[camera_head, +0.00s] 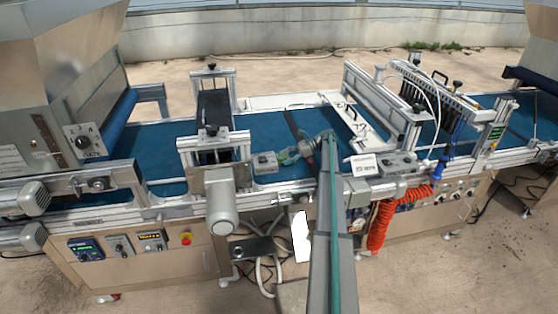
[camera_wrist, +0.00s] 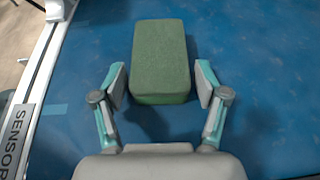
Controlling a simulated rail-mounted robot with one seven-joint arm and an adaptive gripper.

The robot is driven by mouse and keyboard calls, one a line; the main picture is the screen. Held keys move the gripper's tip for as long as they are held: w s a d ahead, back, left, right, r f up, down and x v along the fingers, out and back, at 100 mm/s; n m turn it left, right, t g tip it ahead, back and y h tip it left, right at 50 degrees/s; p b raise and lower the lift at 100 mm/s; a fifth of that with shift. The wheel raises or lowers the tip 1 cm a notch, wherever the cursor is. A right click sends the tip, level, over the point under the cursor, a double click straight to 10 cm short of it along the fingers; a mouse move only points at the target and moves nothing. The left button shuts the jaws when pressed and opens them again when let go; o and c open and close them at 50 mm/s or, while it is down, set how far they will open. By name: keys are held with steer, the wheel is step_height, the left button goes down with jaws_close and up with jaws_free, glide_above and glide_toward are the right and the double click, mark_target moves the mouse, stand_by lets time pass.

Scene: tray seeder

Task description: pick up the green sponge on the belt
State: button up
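The green sponge (camera_wrist: 161,58) is a rectangular block lying on the blue belt (camera_wrist: 255,110) in the wrist view. My gripper (camera_wrist: 161,85) is open, with one finger on each side of the sponge's near end. Gaps show between the sponge and both finger pads, most clearly on the right. In the head view my gripper (camera_head: 290,153) is low over the belt (camera_head: 265,128), near its front edge. The sponge cannot be made out clearly there, as my gripper and arm are in the way.
A white side rail (camera_wrist: 38,75) marked SENSOR runs along the left in the wrist view. In the head view, a grey box (camera_head: 265,163) stands on the front rail beside my gripper. Metal frames (camera_head: 208,120) cross the belt to the left, and a slanted gantry (camera_head: 375,105) crosses to the right.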

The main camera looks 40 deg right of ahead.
steer(key=c, duration=0.3)
steer(key=shift+c, duration=0.2)
steer(key=shift+r, duration=0.15)
